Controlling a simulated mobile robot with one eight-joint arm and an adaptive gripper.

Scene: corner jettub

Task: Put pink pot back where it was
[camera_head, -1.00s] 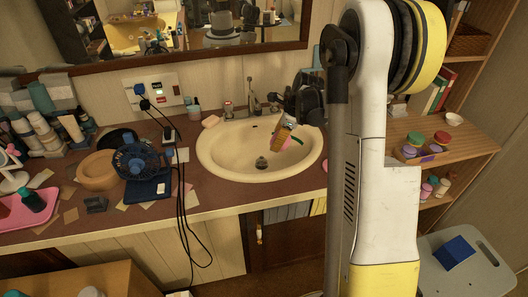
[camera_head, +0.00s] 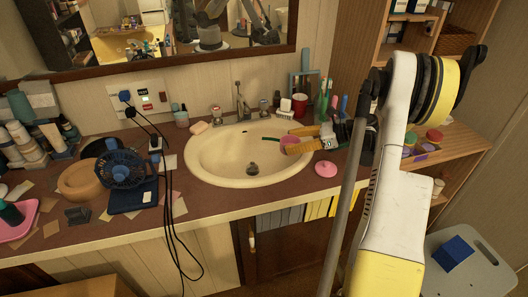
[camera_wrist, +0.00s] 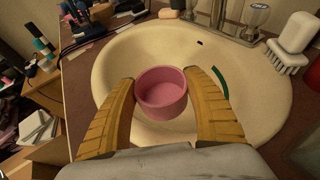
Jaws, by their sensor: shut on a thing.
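The pink pot (camera_head: 288,140) is between the yellow fingers of my gripper (camera_head: 286,143), over the right part of the sink. In the wrist view the round, open-topped pink pot (camera_wrist: 162,98) sits between the two yellow fingers of my gripper (camera_wrist: 160,84), which are shut on its sides. Its inside looks empty. A round pink lid-like piece (camera_head: 322,169) lies on the counter right of the sink, below my gripper.
The cream sink (camera_head: 215,172) has a tap (camera_head: 240,100) behind it. A red cup (camera_head: 300,104), a white brush (camera_wrist: 290,45) and several upright bottles crowd the counter's back right. A blue fan (camera_head: 122,170) stands left. A green curved strip (camera_wrist: 220,82) shows at the sink's right.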

